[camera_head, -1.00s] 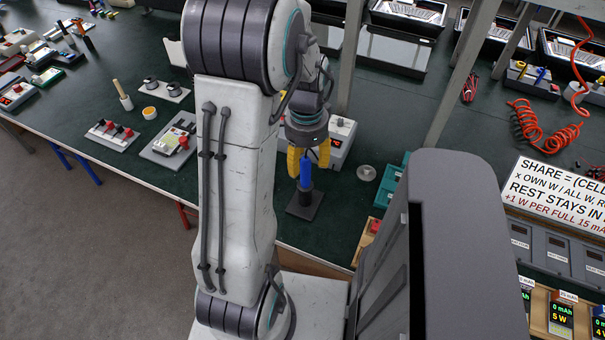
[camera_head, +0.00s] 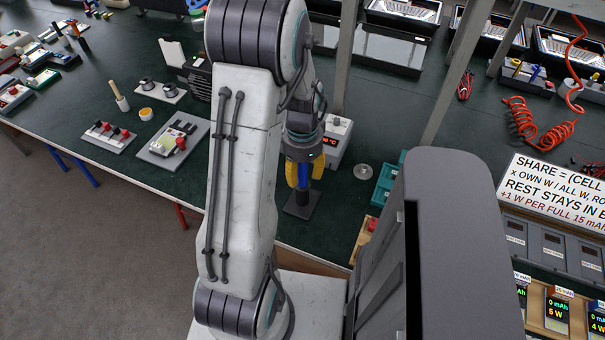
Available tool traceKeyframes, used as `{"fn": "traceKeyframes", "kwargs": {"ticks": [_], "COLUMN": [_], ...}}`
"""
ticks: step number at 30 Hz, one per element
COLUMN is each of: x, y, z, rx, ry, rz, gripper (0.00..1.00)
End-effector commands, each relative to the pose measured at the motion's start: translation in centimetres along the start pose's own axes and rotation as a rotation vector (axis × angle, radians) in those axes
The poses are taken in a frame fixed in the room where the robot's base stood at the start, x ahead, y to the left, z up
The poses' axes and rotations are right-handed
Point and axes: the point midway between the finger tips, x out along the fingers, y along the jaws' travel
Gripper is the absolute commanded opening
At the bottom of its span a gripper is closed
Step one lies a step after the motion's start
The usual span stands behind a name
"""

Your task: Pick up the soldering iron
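The soldering iron (camera_head: 303,176) has a blue handle and stands upright in a dark holder with a square base (camera_head: 301,205) on the green bench. My gripper (camera_head: 304,178) points down over it, with its yellow fingers on either side of the blue handle. The fingers are still spread about as wide as before, so it looks open. I cannot tell whether either finger touches the handle. The upper end of the handle is hidden by the gripper, and the lower end of the iron is hidden in the holder.
A small round metal dish (camera_head: 363,172) and a teal tray (camera_head: 386,182) lie to the right. A board with a red and yellow part (camera_head: 172,145) lies left of my arm. Bare green bench surrounds the holder.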

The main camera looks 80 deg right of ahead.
Motion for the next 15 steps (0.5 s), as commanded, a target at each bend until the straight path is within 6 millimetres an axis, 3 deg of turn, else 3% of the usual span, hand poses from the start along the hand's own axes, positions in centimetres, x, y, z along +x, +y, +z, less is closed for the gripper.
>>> {"fn": "traceKeyframes", "kwargs": {"ticks": [13,15], "x": [-0.02,-0.02], "y": [-0.01,-0.01], "z": [-0.01,-0.01], "rx": [0.000,0.000], "ry": [0.000,0.000], "rz": [0.000,0.000], "gripper": [0.02,0.00]}}
